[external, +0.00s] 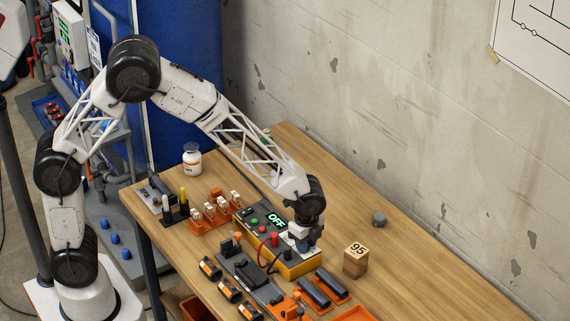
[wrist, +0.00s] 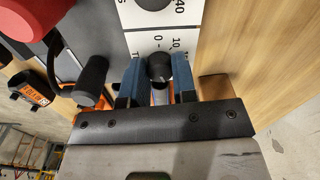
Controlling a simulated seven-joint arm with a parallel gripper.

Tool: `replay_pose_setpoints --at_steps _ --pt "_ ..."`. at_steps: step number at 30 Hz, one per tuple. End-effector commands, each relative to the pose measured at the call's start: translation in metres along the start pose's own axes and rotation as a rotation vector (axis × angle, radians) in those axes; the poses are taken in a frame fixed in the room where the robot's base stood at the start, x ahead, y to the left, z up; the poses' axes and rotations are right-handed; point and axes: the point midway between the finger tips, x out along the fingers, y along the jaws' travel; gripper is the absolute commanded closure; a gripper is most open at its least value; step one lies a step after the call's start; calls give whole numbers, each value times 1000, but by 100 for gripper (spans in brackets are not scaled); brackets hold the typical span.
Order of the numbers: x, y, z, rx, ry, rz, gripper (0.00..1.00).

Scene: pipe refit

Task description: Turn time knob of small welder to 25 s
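The small welder (external: 291,270) is a yellow and dark box on the bench, with a green display reading OFF. My gripper (external: 300,246) points down over its near right end and hides part of its panel. In the wrist view, a black knob (wrist: 160,68) sits between the two blue fingers of my gripper (wrist: 158,85). A white scale beside it shows 0 and 10, and its lettering is partly covered by the fingers. The fingers are very close to both sides of the knob; whether they press on it is unclear. The knob's pointer setting cannot be read.
Another dark knob (wrist: 153,3) with a 40 mark is at the wrist view's top edge. A red part (wrist: 22,15) and a black handle (wrist: 92,78) lie left. A wooden block marked 95 (external: 356,261) stands right of the welder. The bench's far right is mostly clear.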

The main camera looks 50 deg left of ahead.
Motion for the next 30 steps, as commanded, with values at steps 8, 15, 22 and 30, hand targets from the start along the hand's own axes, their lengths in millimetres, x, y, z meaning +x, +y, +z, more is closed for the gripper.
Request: replay_pose_setpoints --at_steps 8,15,22,30 --pt "0 0 0 -1 0 -1 48" --pt "-2 0 0 -1 0 -1 48" --pt "-16 0 0 -1 1 -2 48" --pt "-50 0 0 -1 1 -2 48"
